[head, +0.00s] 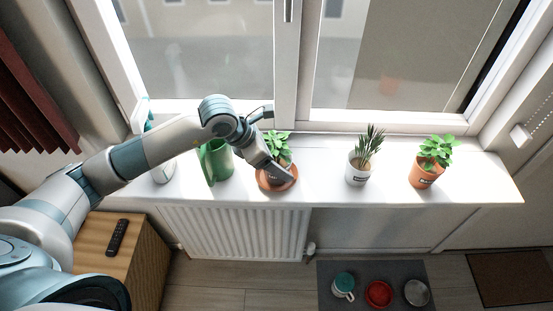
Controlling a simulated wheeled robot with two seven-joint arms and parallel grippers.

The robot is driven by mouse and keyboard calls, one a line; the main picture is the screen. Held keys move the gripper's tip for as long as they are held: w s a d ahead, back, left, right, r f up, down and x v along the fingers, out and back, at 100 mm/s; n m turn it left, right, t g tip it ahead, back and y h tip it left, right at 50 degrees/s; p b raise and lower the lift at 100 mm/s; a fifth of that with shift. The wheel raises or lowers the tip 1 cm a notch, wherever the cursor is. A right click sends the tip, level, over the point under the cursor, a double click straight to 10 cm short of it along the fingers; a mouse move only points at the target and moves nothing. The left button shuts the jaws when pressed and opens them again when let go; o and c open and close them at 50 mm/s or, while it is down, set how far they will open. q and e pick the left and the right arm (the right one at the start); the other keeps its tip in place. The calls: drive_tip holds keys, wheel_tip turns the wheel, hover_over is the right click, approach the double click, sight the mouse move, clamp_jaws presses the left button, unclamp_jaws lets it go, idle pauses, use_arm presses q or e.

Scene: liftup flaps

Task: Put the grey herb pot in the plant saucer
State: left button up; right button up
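The terracotta plant saucer (292,184) sits on the white windowsill, left of the middle. A leafy green herb (277,142) rises above the saucer; its pot is mostly hidden behind my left gripper, so its colour and exact seat are unclear. My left gripper (281,172) reaches down from the upper left, at this pot and over the saucer. Its fingertips are hard to make out, so I cannot tell whether it is open or shut on the pot. A whitish-grey pot (358,174) with a spiky herb stands upright to the right, apart from the saucer. My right gripper is not in view.
A green watering can (216,162) stands left of the saucer, with a white object (163,172) partly behind my arm. A terracotta herb pot (425,174) stands at right. The window (287,75) rises behind the sill. The sill between the two right pots is clear.

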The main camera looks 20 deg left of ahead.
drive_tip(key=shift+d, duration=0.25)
use_arm(q)
drive_tip(key=shift+r, duration=0.25)
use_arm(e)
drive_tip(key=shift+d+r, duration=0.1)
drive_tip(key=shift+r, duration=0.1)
use_arm(q)
drive_tip(key=shift+s+a+r, duration=0.1)
drive_tip(key=shift+a+r, duration=0.1)
drive_tip(key=shift+r, duration=0.05)
drive_tip(key=b+v, duration=0.3)
drive_tip(key=v, duration=0.8)
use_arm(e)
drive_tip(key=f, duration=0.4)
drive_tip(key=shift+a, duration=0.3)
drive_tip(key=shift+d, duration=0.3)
